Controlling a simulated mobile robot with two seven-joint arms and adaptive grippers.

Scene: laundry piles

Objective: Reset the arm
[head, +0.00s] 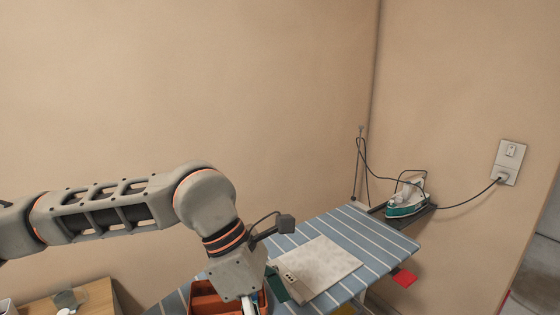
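My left arm (120,203) comes in from the left and bends down at its wrist over the near end of the ironing board. My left gripper (248,304) points down at the bottom edge, in front of an orange-red crate (205,300). Its fingers are mostly cut off by the frame, so I cannot see whether they are open or hold anything. My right arm and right gripper do not show.
An ironing board (365,238) with a blue striped cover bears a flat pale grey piece (322,264). A green and white iron (406,201) rests at its far end, its cord running to a wall outlet (509,162). A wooden table (92,299) stands at lower left.

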